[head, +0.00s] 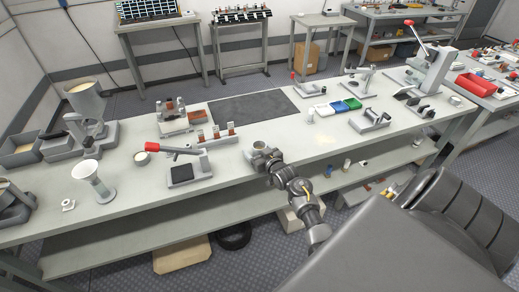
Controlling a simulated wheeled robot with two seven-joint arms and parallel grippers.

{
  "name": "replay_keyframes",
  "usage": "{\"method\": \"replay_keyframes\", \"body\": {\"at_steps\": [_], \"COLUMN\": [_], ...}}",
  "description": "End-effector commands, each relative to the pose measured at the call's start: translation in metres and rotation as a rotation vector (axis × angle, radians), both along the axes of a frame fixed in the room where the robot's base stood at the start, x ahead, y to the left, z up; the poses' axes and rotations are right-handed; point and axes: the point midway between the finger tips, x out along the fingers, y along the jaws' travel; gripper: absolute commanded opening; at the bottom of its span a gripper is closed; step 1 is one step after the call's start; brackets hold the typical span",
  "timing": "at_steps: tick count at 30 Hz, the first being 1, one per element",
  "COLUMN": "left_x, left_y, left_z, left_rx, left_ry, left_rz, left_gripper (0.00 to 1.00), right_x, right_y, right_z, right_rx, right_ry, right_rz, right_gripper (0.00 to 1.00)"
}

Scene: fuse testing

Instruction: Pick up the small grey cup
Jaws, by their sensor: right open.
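A small grey cup (259,145) stands on the grey workbench (330,153), near its front edge at the middle of the head view. My right gripper (262,156) is at the near side of this cup, with its fingers close to it. The gripper is open. It hides part of the cup's front, and I cannot tell whether the fingers touch it or reach around it. My left gripper is not in view.
A lever press with a red handle (183,166) and a block with brown fuses (217,136) stand left of the cup. A dark mat (254,106) lies behind it. White, green and blue bins (335,107) are to the right. The bench right of the gripper is mostly clear.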

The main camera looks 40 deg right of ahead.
Motion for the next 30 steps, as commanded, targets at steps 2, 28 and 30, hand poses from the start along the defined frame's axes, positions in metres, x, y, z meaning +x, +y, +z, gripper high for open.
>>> {"method": "replay_keyframes", "body": {"at_steps": [2, 28, 30], "left_x": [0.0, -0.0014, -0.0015], "left_y": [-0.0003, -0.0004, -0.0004], "left_z": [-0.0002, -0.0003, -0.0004], "left_rx": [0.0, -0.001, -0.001], "left_ry": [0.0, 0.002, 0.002], "left_rz": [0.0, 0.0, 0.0], "left_gripper": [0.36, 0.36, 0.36], "right_x": [0.0, -0.0001, 0.0], "right_y": [0.0001, -0.0003, -0.0002], "right_z": [-0.0004, 0.0028, 0.0049], "right_rx": [0.0, -0.001, -0.001], "right_ry": [0.0, -0.002, -0.003], "right_rz": [0.0, 0.0, 0.0], "right_gripper": [0.75, 0.24, 0.24]}}
